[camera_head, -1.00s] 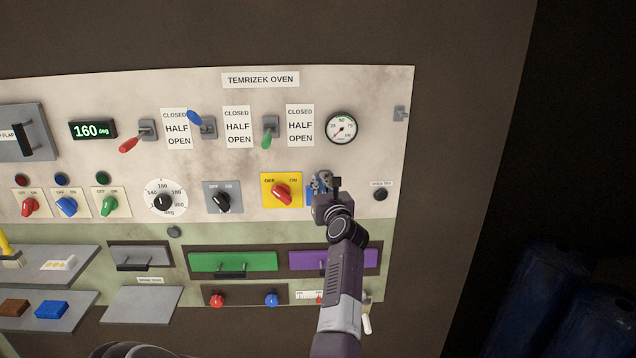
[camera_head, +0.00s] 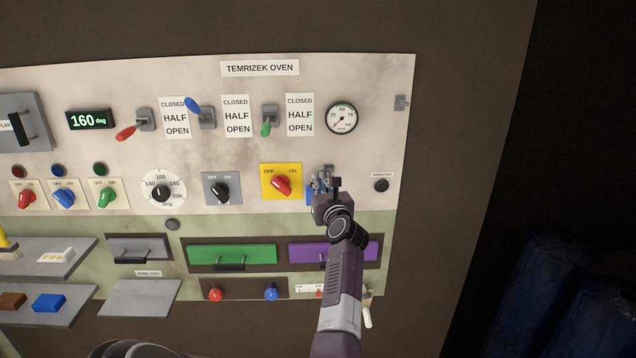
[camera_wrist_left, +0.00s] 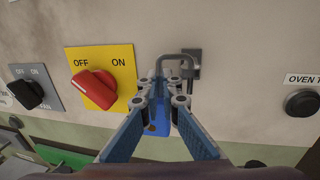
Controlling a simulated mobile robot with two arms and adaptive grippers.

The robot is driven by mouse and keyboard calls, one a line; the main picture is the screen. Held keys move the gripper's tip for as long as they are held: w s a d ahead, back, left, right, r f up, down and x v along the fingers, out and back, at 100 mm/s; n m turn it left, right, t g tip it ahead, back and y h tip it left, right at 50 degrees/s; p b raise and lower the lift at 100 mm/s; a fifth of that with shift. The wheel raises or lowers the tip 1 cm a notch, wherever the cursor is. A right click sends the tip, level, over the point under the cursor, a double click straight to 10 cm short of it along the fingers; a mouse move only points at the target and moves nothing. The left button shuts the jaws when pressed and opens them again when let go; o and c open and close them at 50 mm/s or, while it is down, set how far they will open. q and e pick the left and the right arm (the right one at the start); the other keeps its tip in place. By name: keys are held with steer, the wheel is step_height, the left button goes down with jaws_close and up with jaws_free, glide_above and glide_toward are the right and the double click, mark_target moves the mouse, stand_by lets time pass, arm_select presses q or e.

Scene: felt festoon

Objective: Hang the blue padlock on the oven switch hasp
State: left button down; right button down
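The blue padlock (camera_wrist_left: 157,122) is between the fingers of my left gripper (camera_wrist_left: 164,92), which is shut on it. Its grey shackle (camera_wrist_left: 175,57) points up, at the grey hasp (camera_wrist_left: 194,65) on the wall panel. I cannot tell whether the shackle passes through the hasp. In the head view the left gripper (camera_head: 324,184) is right of the oven switch (camera_head: 281,186), a red knob on a yellow OFF/ON plate. A blue edge of the padlock (camera_head: 310,197) shows left of the gripper. The oven switch (camera_wrist_left: 94,88) is left of the fingers in the wrist view. My right gripper is out of view.
A black button (camera_head: 381,185) is right of the gripper. A black switch (camera_head: 221,191) on a grey plate is left of the oven switch. A round gauge (camera_head: 341,118) sits above. Green (camera_head: 232,254) and purple (camera_head: 360,251) drawer fronts are below.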

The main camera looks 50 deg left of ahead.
arm_select(q)
steer(key=shift+f+b, duration=0.3)
steer(key=shift+f, duration=0.15)
steer(key=c, duration=2.1)
jaws_free()
steer(key=shift+s+r, duration=0.1)
steer(key=shift+d, duration=0.2)
steer(key=shift+s+d+f, duration=0.1)
steer(key=shift+d+f, duration=0.1)
steer(key=shift+d, duration=0.1)
steer(key=v, duration=0.6)
steer(key=shift+s+d+r, duration=0.15)
steer(key=shift+s+d, duration=0.05)
steer(key=shift+s, duration=0.05)
steer(key=shift+d, duration=0.1)
